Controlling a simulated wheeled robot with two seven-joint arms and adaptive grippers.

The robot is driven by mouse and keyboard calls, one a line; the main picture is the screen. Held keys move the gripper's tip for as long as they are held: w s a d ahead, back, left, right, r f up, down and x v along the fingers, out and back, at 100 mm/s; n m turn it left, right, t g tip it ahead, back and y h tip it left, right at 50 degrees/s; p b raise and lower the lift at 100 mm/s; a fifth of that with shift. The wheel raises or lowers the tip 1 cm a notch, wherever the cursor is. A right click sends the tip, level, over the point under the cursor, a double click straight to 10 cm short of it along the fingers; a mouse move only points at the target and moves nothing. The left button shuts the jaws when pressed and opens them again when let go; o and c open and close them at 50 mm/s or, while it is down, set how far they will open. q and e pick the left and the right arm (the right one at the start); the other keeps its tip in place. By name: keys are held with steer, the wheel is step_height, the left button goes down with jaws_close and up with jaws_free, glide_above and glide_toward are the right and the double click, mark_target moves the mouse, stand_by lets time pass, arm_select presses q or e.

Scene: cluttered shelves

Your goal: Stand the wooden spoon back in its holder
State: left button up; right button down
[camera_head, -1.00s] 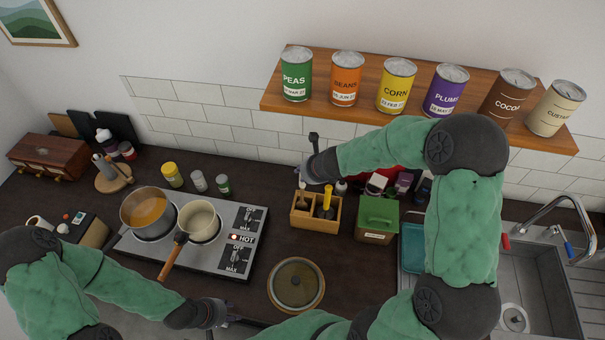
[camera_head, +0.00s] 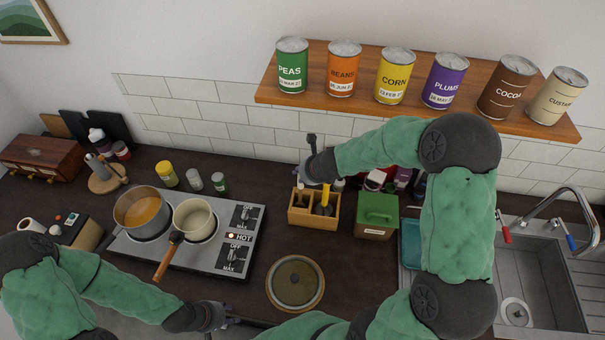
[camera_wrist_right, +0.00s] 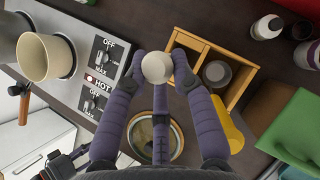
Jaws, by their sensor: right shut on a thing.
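My right gripper (camera_head: 309,178) is over the left part of the wooden holder (camera_head: 300,217). In the right wrist view its purple fingers are shut around the wooden spoon (camera_wrist_right: 157,68), whose pale round end faces the camera. The rest of the spoon is largely hidden by the fingers. The holder (camera_wrist_right: 243,80) has compartments; one holds a tool with a yellow handle (camera_head: 326,196). I cannot tell whether the spoon's lower end is inside the holder. My left gripper (camera_head: 216,316) is low at the front, away from the holder; its jaw opening is unclear.
A green box (camera_head: 377,213) stands right of the holder, with bottles behind. A pan (camera_head: 143,208) and a pot (camera_head: 194,219) are on the hotplate (camera_head: 236,258) at left. A round lid (camera_head: 296,282) lies in front. A shelf of cans (camera_head: 391,76) hangs above.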

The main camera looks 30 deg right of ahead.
steer(key=c, duration=1)
jaws_free()
steer(key=shift+o, duration=0.2)
steer(key=shift+r, duration=0.1)
steer(key=s+d+r, duration=0.1)
steer(key=s+r, duration=0.1)
steer(key=s, duration=0.5)
steer(key=s+d+r, duration=0.1)
steer(key=s+r, duration=0.1)
steer(key=s, duration=0.5)
steer(key=shift+s+d, duration=0.35)
steer(key=shift+f, duration=0.1)
